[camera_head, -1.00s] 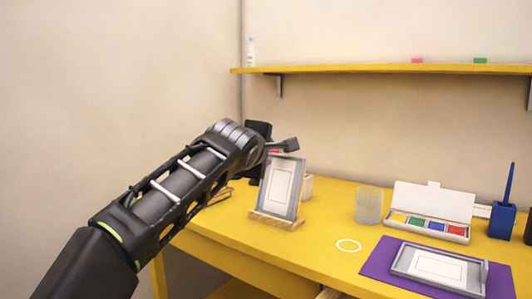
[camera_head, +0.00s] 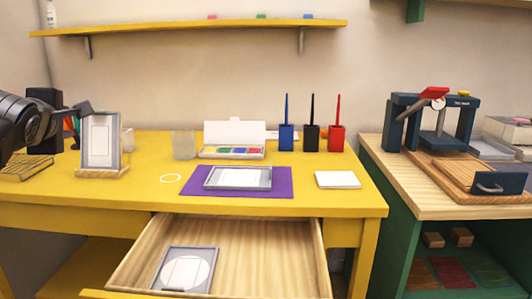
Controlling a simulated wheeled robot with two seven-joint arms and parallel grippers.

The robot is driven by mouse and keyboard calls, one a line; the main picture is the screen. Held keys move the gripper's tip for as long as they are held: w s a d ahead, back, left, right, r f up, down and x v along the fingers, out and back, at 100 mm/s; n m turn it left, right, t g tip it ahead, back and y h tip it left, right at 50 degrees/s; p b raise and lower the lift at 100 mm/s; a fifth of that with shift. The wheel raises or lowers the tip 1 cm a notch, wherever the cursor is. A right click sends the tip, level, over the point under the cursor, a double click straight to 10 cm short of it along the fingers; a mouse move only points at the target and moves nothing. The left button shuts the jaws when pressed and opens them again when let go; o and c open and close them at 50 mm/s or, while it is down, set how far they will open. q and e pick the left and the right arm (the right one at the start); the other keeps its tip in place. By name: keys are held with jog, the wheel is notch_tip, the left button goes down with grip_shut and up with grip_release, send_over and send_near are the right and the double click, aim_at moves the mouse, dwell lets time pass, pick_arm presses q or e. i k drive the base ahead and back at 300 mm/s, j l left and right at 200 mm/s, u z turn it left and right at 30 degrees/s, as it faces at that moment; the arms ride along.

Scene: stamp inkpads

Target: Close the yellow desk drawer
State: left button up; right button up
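The yellow desk (camera_head: 330,205) has its drawer (camera_head: 270,250) pulled out below the top. The drawer's yellow front (camera_head: 110,294) shows only in part at the bottom edge. A grey framed plate (camera_head: 207,257) with a white circle lies inside the drawer at the left. My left gripper (camera_head: 84,107) is at the far left, above the desk and beside a framed plate on a stand (camera_head: 100,145), well away from the drawer. I cannot tell whether its fingers are open or shut. My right gripper is not in view.
The desktop holds a clear cup (camera_head: 184,145), a paint box (camera_head: 232,153), a purple mat (camera_head: 282,184) with a grey tray, a white pad (camera_head: 337,180) and brush holders (camera_head: 311,137). A green-sided bench (camera_head: 384,160) with a press (camera_head: 438,118) stands to the right.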

aim_at(258, 257)
jog(key=k+l, duration=0.3)
jog(key=k, duration=0.15)
jog(key=k+l, duration=0.35)
jog(key=k, duration=0.15)
jog(key=k+l, duration=0.3)
jog(key=k, duration=0.15)
